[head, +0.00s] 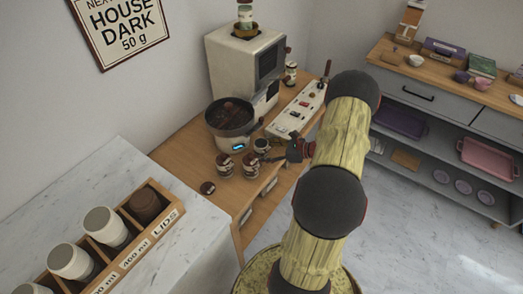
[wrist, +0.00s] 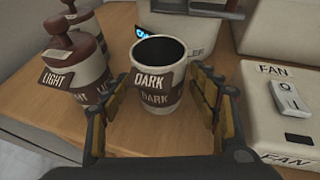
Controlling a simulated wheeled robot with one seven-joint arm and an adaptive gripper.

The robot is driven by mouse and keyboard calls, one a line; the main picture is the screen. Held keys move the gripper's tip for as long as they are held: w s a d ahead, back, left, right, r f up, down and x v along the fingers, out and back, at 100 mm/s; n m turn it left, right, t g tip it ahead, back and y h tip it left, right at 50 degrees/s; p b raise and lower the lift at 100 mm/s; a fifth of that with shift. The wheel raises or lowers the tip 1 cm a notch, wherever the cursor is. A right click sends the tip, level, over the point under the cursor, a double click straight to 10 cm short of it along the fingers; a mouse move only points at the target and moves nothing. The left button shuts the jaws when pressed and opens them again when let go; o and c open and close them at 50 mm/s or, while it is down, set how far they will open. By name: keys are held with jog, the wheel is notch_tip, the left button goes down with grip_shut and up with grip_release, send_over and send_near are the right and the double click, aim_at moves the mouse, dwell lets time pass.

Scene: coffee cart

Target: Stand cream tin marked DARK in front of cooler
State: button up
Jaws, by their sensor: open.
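The cream tin marked DARK (wrist: 152,108) stands upright and open-topped on the wooden counter, its label facing my wrist camera. In the head view the tin (head: 262,145) is small, just left of my gripper (head: 290,152). In the wrist view my gripper (wrist: 163,112) is open, with one finger on each side of the tin; I cannot tell whether either touches it. A pale housing with a blue display and lettering ending in "LER" (wrist: 196,52), apparently the cooler, is right behind the tin. In the head view its dark round pan (head: 231,112) holds beans.
Lidded tins marked LIGHT (wrist: 62,78) stand close on the left. A pale switch box marked FAN (wrist: 268,105) is on the right. A dark round lid (head: 208,188) lies near the counter's front. A roaster-like machine (head: 240,70) stands behind.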

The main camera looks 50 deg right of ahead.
jog(key=p+v, duration=0.3)
jog(key=v, duration=0.8)
jog(key=w+a+r+n+g+y, duration=0.1)
jog(key=w+a+r+n+g, duration=0.3)
jog(key=a+r+n, duration=0.55)
jog(key=w+a+r+n+g+y, duration=0.1)
jog(key=w+a+r+n+g, duration=0.4)
jog(key=a, duration=0.7)
jog(key=s+a+r+n+t+h, duration=0.1)
jog(key=s+a+r+n+h, duration=0.2)
jog(key=s+a+r+n, duration=0.3)
jog(key=s+a+r+n+h, duration=0.3)
jog(key=s+a+r+n, duration=0.4)
jog(key=a+r+n, duration=0.3)
jog(key=a+n, duration=0.1)
jog(key=a, duration=0.2)
jog(key=shift+a+r+t+h, duration=0.2)
jog(key=shift+a+t+h, duration=0.1)
jog(key=shift+a+t, duration=0.1)
jog(key=shift+d, duration=0.2)
